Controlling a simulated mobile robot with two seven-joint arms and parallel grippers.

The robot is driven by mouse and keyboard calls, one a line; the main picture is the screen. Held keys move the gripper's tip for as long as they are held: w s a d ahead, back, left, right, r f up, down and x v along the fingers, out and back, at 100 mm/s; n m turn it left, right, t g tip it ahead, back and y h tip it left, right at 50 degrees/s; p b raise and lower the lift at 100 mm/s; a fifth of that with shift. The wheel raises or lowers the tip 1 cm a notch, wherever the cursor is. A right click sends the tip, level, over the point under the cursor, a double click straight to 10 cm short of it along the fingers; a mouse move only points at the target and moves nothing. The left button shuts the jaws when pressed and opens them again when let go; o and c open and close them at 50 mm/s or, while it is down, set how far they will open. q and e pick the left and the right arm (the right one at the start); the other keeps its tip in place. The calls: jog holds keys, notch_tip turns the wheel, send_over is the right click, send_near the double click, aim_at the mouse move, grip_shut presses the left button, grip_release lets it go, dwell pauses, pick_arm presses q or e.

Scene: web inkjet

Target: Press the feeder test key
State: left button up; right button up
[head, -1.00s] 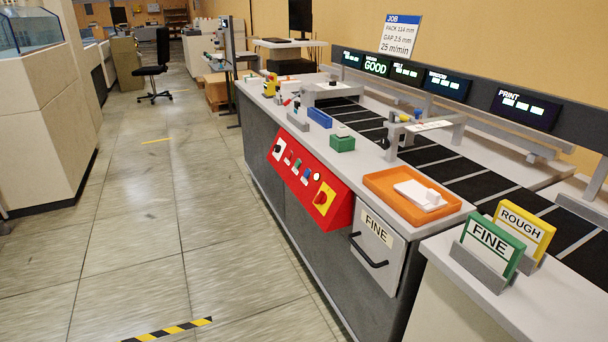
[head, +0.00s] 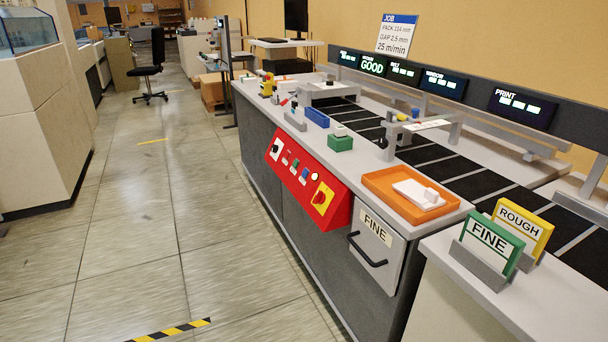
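A red control panel (head: 325,211) slants out from the front of the long grey counter. It carries a white plate with a black knob (head: 275,149), small red, green and blue keys (head: 296,164), a white round button (head: 315,177) and a red knob on a yellow plate (head: 322,198). Any key labels are too small to read, so I cannot tell which is the feeder test key. Neither of my grippers is in view.
The counter (head: 352,162) holds an orange tray (head: 377,191), a green block (head: 340,143) and a blue box (head: 317,116). A drawer marked FINE (head: 372,243) has a protruding black handle. FINE (head: 490,243) and ROUGH (head: 521,224) signs stand at right. The floor (head: 135,240) left is open.

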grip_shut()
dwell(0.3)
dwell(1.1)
